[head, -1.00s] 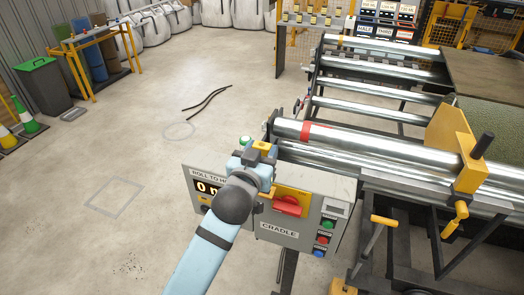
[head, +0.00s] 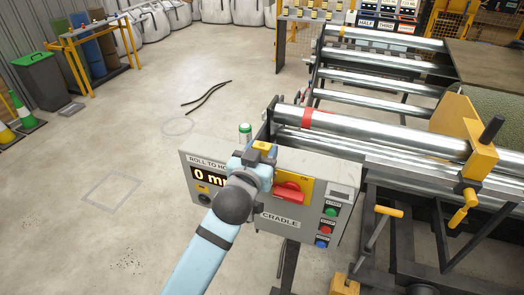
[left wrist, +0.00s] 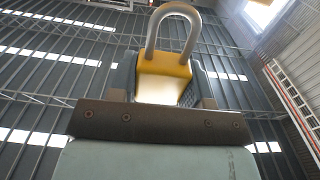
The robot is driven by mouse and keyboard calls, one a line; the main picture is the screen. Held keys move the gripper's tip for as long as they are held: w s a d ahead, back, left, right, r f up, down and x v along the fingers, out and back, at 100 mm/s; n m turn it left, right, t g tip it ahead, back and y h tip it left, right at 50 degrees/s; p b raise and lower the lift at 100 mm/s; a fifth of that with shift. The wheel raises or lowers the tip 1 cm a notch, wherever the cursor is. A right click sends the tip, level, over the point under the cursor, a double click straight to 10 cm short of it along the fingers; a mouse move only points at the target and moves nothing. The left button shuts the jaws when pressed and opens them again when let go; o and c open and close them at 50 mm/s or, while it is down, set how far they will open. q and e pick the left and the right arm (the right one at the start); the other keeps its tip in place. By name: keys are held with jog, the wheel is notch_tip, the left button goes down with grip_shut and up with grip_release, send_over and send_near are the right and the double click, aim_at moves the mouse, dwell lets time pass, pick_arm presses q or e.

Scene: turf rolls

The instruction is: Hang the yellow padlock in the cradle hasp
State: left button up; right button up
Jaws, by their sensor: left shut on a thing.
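My left gripper (head: 264,152) is in front of the grey cradle control box (head: 272,238), near its top edge. It is shut on the yellow padlock (left wrist: 163,72), whose body sits between the fingers in the left wrist view with its steel shackle pointing up in the picture. In the head view only a bit of the padlock's yellow (head: 262,146) shows at the fingertips. The red switch handle (head: 288,194) on its yellow plate is just right of my gripper. I cannot make out the hasp hole or whether the shackle touches it. My right gripper is not in view.
The box carries a lit display (head: 208,178) and several coloured push buttons (head: 326,228) at its right. A green-topped lamp (head: 245,132) stands behind it. Steel rollers (head: 380,132) lie behind and right. The floor at left is mostly clear.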

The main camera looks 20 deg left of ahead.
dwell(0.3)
pick_arm(q)
jog(key=shift+p, duration=0.65)
dwell(1.1)
jog(key=shift+f+b, duration=1.1)
jog(key=shift+f, duration=0.6)
jog(key=shift+f, duration=0.35)
jog(key=shift+s+d+f+b, duration=0.1)
jog(key=shift+f+b, duration=0.45)
jog(key=shift+f, duration=0.15)
jog(key=o, duration=1)
jog(key=shift+o, duration=0.2)
